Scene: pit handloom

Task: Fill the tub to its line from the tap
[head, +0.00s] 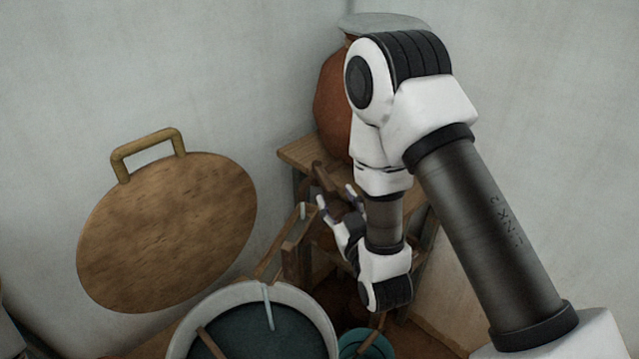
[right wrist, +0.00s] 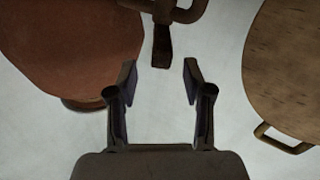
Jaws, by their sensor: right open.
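The large tub (head: 322,305), with a pale rim and dark teal inside, is at the bottom of the head view, cut off by the frame; I cannot make out its line. A narrow wooden chute (head: 272,262) slopes down to its rim. A pale streak (head: 268,308) drops from the chute's end into the tub; it looks like water. The brown wooden tap (head: 325,180) is below the clay pot. My right gripper (head: 340,205) is open beside the tap. In the right wrist view the tap's handle (right wrist: 162,45) is just beyond the open fingertips (right wrist: 160,80), with nothing between them. My left gripper is not seen.
The clay pot (head: 331,100), with a grey lid (head: 375,22), stands on a wooden stand (head: 298,152) in the corner. A round wooden board with a handle (head: 165,230) is at the left wall. A smaller teal vessel (head: 378,343) is right of the tub.

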